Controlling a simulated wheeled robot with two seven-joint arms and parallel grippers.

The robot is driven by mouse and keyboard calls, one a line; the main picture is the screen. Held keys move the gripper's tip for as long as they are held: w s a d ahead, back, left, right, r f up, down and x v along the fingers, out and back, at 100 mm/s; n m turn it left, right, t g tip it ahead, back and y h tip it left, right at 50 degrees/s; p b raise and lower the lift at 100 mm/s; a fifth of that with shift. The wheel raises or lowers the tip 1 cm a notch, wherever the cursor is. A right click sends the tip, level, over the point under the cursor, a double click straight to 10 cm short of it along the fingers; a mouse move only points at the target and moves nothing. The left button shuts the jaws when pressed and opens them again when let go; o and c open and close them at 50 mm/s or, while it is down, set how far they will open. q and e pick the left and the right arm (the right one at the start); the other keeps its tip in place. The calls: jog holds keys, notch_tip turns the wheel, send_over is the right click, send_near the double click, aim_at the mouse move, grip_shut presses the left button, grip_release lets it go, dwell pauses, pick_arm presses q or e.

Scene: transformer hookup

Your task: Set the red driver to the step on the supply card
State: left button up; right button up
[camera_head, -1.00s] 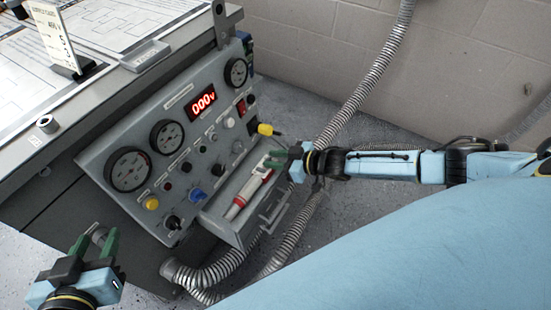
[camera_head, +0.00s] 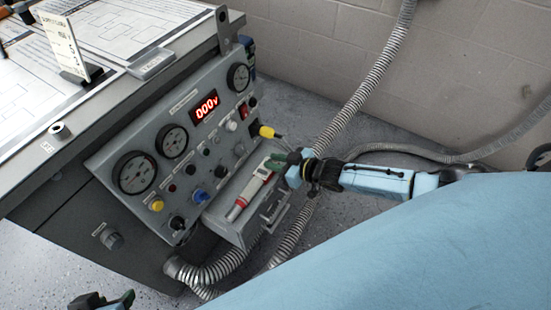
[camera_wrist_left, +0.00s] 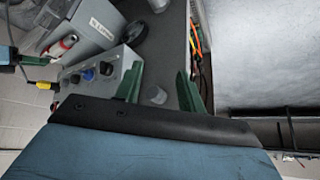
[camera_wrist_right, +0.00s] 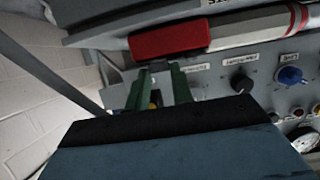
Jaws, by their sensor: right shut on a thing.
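The red driver (camera_head: 250,190), red and white, lies in the grey tray (camera_head: 226,228) at the panel's front. My right gripper (camera_head: 284,161) is shut on its red upper end. In the right wrist view the driver's red part (camera_wrist_right: 170,40) lies just beyond the green fingers (camera_wrist_right: 165,85), and the exact contact is partly hidden. The supply card (camera_head: 60,42) stands upright in a black holder on the bench; its small print is hard to read. My left gripper (camera_head: 118,302) is mostly cut off at the bottom edge; in the left wrist view its fingers (camera_wrist_left: 160,90) are apart and empty.
The bench (camera_head: 95,85) holds paper sheets.

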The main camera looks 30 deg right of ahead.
pick_arm(q)
jog(key=shift+s, duration=0.15)
pick_arm(e)
jog(key=shift+d, duration=0.1)
jog(key=o, duration=0.7)
jog(key=shift+s+d+r, duration=0.15)
jog(key=shift+s, duration=0.1)
jog(key=shift+p+v, duration=0.7)
jog(key=shift+v, duration=0.3)
pick_arm(q)
jog(key=s+a+f+g+p, duration=0.1)
jog(key=a+f+p, duration=0.1)
jog(key=f, duration=0.4)
jog(key=s+a+f+g+y+p, duration=0.1)
jog(key=s+a+f+g+p, duration=0.1)
jog(key=f, duration=0.5)
jog(key=shift+s+a+f+g, duration=0.15)
jog(key=shift+a+g, duration=0.15)
jog(key=shift+a, duration=0.55)
pick_arm(e)
jog(key=v, duration=1)
jog(key=shift+s+d+r, duration=0.15)
jog(key=shift+s, duration=0.1)
